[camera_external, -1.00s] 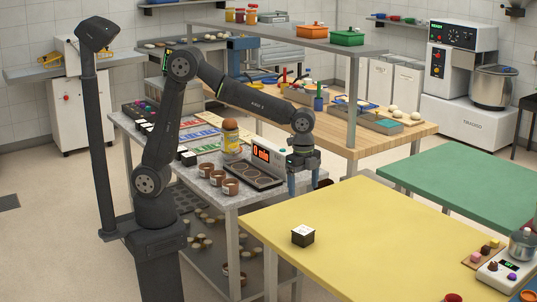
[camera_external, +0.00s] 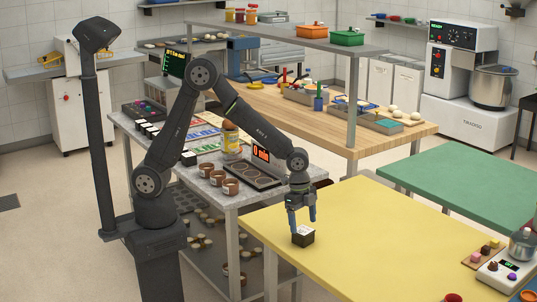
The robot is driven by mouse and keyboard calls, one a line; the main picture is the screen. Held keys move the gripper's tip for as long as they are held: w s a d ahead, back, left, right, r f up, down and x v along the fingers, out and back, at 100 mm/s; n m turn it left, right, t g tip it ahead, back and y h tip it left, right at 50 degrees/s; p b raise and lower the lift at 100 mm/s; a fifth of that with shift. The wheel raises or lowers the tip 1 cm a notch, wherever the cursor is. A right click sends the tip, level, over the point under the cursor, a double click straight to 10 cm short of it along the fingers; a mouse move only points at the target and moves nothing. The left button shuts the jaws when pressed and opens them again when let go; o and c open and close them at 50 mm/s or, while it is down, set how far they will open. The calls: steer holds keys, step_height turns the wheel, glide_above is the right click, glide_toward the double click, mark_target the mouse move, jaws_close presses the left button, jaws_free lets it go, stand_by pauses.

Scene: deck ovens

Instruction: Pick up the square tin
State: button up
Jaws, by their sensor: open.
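The square tin (camera_external: 304,239) is a small dark box with a white top. It stands on the yellow table (camera_external: 400,235), near the table's left side. My gripper (camera_external: 303,220) is open and points down right above the tin. Its fingers show on either side of the tin's top, and part of that top is hidden behind them. I cannot tell whether the fingers touch the tin.
A white scale (camera_external: 505,268) stands at the table's right. The table's middle is clear.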

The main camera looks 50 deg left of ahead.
mark_target(303, 229)
steer(key=f, duration=0.5)
steer(key=shift+s+d, duration=0.1)
steer(key=shift+d, duration=0.25)
steer(key=shift+c, duration=0.2)
steer(key=c, duration=1.1)
steer(key=shift+c, duration=0.2)
